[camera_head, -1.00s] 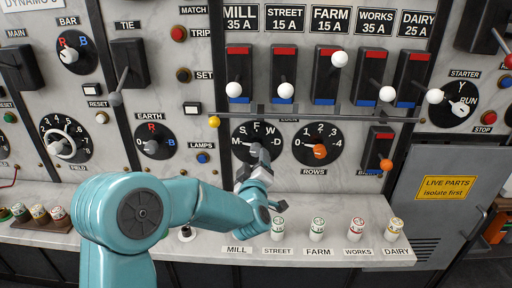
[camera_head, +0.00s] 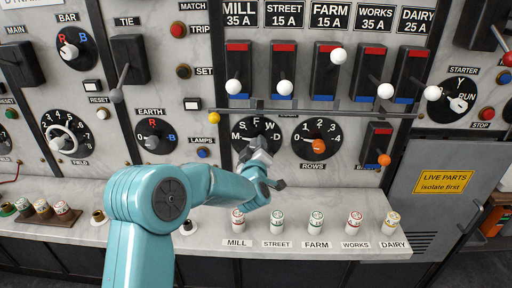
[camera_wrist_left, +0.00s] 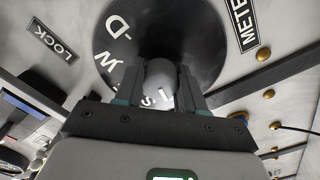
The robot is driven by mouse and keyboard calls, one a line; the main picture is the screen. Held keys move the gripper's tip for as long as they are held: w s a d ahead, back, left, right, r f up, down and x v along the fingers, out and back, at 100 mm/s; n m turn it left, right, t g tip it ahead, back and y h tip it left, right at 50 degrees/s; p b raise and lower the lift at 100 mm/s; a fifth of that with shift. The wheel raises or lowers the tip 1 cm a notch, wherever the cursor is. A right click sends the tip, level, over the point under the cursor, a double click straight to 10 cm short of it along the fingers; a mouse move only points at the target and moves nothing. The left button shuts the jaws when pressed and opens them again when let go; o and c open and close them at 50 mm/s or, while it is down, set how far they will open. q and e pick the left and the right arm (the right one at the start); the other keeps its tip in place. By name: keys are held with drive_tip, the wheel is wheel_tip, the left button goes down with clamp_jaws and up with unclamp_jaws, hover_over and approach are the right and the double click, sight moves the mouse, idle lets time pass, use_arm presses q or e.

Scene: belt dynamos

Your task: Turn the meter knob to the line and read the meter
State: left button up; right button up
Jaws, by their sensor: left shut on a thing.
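The meter knob's black dial (camera_head: 240,128), lettered M, S, F, W and D, is on the marble panel below the row of switches. My left gripper (camera_head: 258,147) is over its lower part and covers most of the knob. In the left wrist view, the gripper (camera_wrist_left: 160,88) is shut on the grey knob (camera_wrist_left: 159,72), one dark finger on each side. The letters D and W show beside the fingers, and part of S shows below the knob. A METER label (camera_wrist_left: 243,24) is beside the dial. Where the knob points cannot be told.
The rows dial (camera_head: 317,132) with an orange knob is close on the right. A horizontal rail (camera_head: 315,112) with a yellow end runs above the dials. Several fuses stand on the shelf (camera_head: 215,235) below. A grey cabinet (camera_head: 440,205) is at the right.

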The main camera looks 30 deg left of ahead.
use_arm(q)
drive_tip(key=shift+m, duration=0.3)
drive_tip(key=m+b, duration=0.1)
drive_tip(key=m, duration=0.1)
drive_tip(key=shift+m, duration=0.3)
drive_tip(key=shift+m+b, duration=0.35)
drive_tip(key=shift+m, duration=1.85)
drive_tip(key=o, duration=1)
drive_tip(key=shift+o, duration=0.2)
drive_tip(key=b+v, duration=0.3)
drive_tip(key=v, duration=1.3)
